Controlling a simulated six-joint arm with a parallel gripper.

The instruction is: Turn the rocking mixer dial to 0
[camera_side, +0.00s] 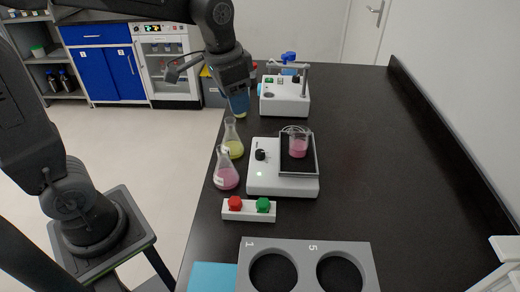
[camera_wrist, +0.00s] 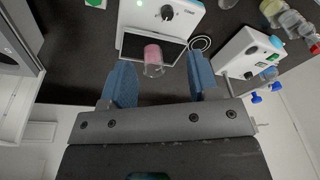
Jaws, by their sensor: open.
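The rocking mixer (camera_side: 262,182) is a white box on the black bench with a dark tray on top; it also shows in the wrist view (camera_wrist: 185,12). Its black dial (camera_side: 260,155) is on the left part of the top, and in the wrist view the dial (camera_wrist: 166,13) shows a pale mark. I cannot read its setting. A green light glows near it. A beaker with pink liquid (camera_side: 298,147) stands on the tray. My gripper (camera_side: 238,103) is open and empty, beyond and left of the mixer, apart from the dial; its blue fingers (camera_wrist: 160,75) point toward the mixer.
Flasks with yellow liquid (camera_side: 233,146) and pink liquid (camera_side: 226,176) stand left of the mixer. A second white device (camera_side: 285,105) stands behind it. A white block with red and green knobs (camera_side: 249,216) and a grey holder (camera_side: 307,247) are in front. The bench right is clear.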

